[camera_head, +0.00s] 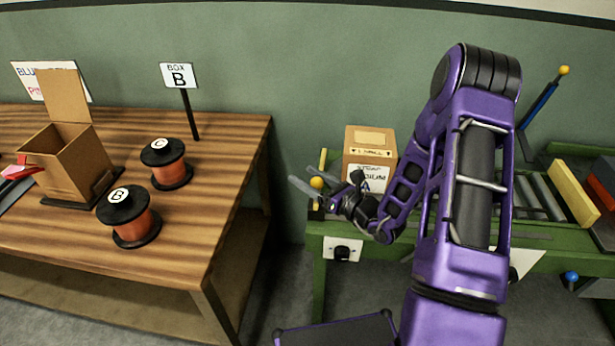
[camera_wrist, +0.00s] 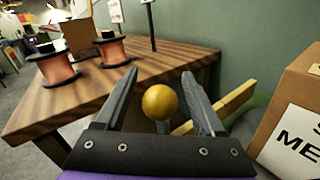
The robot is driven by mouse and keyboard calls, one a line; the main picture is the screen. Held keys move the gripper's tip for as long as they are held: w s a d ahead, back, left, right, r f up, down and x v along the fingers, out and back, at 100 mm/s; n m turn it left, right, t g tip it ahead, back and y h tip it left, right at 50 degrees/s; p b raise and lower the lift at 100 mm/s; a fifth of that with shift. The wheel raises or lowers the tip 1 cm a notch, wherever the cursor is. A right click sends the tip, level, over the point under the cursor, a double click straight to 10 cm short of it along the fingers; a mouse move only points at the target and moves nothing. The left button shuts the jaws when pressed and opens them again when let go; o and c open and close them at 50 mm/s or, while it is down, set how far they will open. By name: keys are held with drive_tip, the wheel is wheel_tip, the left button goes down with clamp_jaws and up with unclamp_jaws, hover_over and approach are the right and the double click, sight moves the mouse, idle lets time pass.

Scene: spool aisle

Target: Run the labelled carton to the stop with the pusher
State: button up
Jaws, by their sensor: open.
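The labelled carton (camera_head: 370,150) stands upright on the left end of the green roller bench. Its front label reads partly "MEDIUM" and "A"; it also shows at the right edge of the wrist view (camera_wrist: 290,120). The pusher's yellow ball knob (camera_head: 317,183) is on a short post left of the carton, with a yellow bar (camera_wrist: 228,104) behind it. My gripper (camera_wrist: 160,74) is open, with the yellow knob (camera_wrist: 159,101) between its fingers; contact cannot be told. A yellow board (camera_head: 573,192) stands across the rollers at the right, possibly the stop. My arm hides the bench's middle.
A wooden table (camera_head: 225,150) at left holds spools B (camera_head: 133,222) and C (camera_head: 170,172), an open cardboard box (camera_head: 72,165) and a "BOX B" sign (camera_head: 179,76). A blue lever with a yellow knob (camera_head: 541,102) rises behind the bench. A floor gap separates table and bench.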

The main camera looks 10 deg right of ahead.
drive_tip(key=shift+c, duration=0.2)
clamp_jaws()
idle(1.3)
